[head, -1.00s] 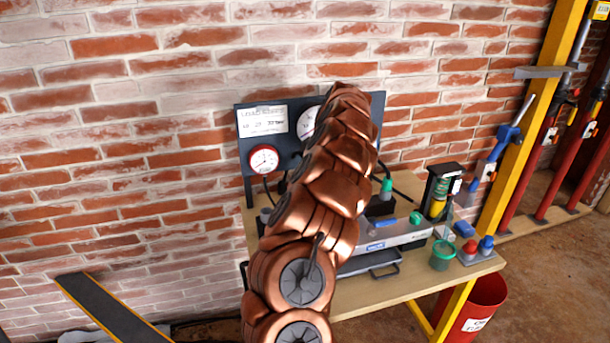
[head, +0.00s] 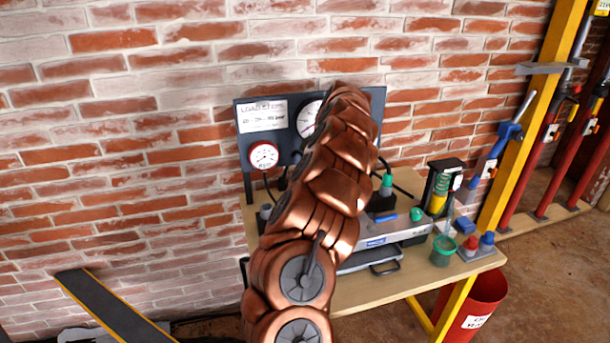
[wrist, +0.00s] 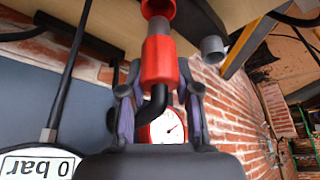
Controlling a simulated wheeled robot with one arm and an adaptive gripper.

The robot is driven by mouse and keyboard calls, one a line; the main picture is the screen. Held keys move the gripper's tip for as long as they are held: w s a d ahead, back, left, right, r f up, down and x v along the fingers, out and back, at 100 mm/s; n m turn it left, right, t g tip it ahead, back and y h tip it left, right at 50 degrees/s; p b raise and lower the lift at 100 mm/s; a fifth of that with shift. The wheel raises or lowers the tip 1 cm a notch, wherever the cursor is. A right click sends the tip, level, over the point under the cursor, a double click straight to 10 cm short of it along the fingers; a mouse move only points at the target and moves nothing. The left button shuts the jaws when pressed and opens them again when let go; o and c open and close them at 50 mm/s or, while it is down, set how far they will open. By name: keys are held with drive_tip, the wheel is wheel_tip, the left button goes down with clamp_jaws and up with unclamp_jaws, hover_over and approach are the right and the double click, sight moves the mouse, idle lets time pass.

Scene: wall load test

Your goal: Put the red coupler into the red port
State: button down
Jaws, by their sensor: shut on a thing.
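In the wrist view the red coupler (wrist: 160,62) stands upright in the picture, with a grey nose at its upper end and a black bent hose at its lower end. My gripper (wrist: 160,92) is shut on it, one finger on each side. Straight above the nose is a red ring-shaped fitting (wrist: 158,8), which looks like the red port, cut off by the top edge. The nose lines up with it closely; I cannot tell whether they touch or how far the nose is inside. In the head view my copper arm hides gripper, coupler and port.
A dark gauge panel (head: 246,150) stands at the back of the workbench (head: 350,300). A grey cylinder (wrist: 212,48) is right of the coupler. A red gauge (wrist: 167,128) shows behind the gripper. A green pot (head: 444,250) and a red bin (head: 485,300) are at the right.

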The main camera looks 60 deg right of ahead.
drive_tip(key=shift+f+b, duration=2.5)
drive_tip(key=shift+f, duration=0.25)
idle(2.6)
drive_tip(key=c, duration=0.7)
unclamp_jaws()
drive_tip(key=shift+c, duration=0.2)
drive_tip(key=o, duration=0.5)
drive_tip(key=shift+r, duration=0.2)
drive_tip(key=shift+r+p, duration=1.1)
drive_tip(key=shift+r, duration=2.75)
